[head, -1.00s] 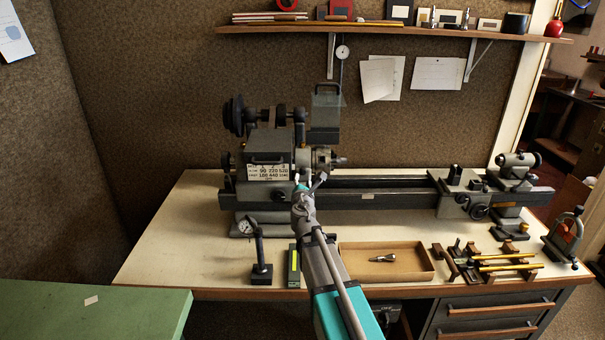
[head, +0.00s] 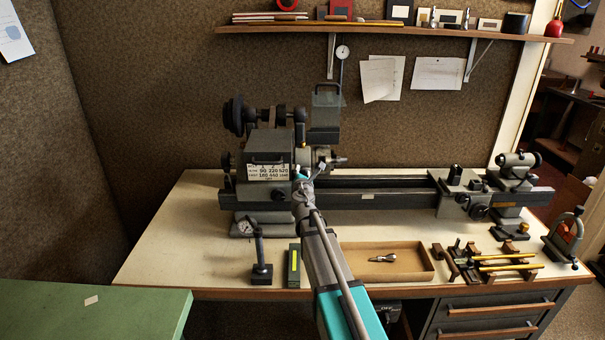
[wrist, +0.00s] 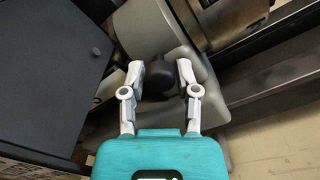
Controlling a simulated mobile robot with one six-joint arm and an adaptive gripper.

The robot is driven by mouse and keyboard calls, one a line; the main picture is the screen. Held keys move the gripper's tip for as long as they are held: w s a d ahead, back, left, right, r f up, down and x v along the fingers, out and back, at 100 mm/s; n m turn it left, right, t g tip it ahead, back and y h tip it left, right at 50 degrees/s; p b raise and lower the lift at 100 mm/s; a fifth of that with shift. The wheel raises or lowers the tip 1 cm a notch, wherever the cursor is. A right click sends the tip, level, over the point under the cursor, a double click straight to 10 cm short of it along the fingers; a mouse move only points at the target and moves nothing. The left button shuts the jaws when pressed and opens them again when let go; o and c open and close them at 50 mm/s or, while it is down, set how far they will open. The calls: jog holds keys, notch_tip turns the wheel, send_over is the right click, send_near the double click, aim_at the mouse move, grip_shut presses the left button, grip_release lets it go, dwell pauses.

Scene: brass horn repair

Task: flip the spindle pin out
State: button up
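The grey lathe headstock (head: 268,170) stands at the left end of the lathe, with its chuck (head: 322,159) facing right. My gripper (head: 314,171) is at the headstock's front, just below the chuck. In the wrist view, my gripper (wrist: 163,72) has its two pale fingers spread apart. A black rounded knob (wrist: 158,80) on the grey casting (wrist: 143,27) sits between them, close to both fingers. It may be the spindle pin's knob, but I cannot tell for sure. I cannot tell whether the fingers touch it. My gripper and wrist hide this spot in the head view.
The lathe bed (head: 385,190) runs right to the tailstock (head: 513,172).

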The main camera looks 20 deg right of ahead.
grip_shut()
jog(key=shift+v, duration=1)
jog(key=shift+o, duration=1.4)
grip_release()
jog(key=shift+s, duration=0.15)
jog(key=v, duration=1.1)
jog(key=shift+s+a, duration=0.2)
jog(key=shift+s, duration=0.15)
